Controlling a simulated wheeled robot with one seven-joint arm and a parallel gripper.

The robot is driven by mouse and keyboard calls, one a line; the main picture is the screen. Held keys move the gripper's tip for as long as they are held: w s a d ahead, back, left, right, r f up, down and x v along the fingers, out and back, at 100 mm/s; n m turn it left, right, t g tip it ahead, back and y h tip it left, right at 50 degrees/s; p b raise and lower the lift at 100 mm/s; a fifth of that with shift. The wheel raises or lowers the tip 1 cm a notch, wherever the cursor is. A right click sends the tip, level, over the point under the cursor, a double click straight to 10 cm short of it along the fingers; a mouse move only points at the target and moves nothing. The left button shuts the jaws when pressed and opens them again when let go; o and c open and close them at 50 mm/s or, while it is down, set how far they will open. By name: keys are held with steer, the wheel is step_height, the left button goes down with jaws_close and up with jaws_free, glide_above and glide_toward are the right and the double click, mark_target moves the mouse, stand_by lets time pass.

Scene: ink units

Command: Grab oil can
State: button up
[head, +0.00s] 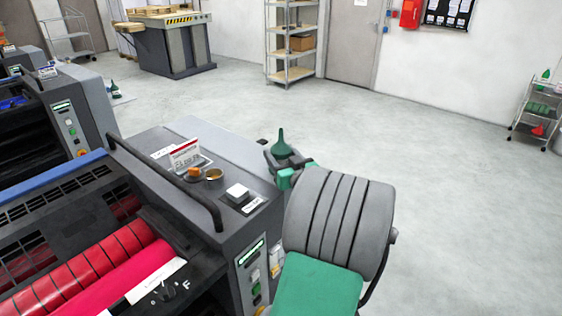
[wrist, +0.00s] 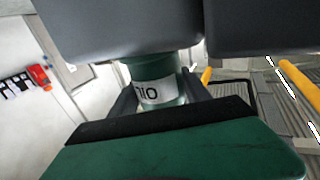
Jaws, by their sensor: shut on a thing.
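The green oil can (head: 282,145) with its tapering spout stands out above my gripper (head: 284,166) in the head view, at the right end of the near machine.
Another green can (head: 115,87) is at the far left. A shelf rack (head: 291,45) and a cart (head: 537,112) stand beyond. The floor (head: 440,150) at right is clear.

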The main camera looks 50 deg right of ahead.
jaws_close()
steer(key=shift+r, duration=0.15)
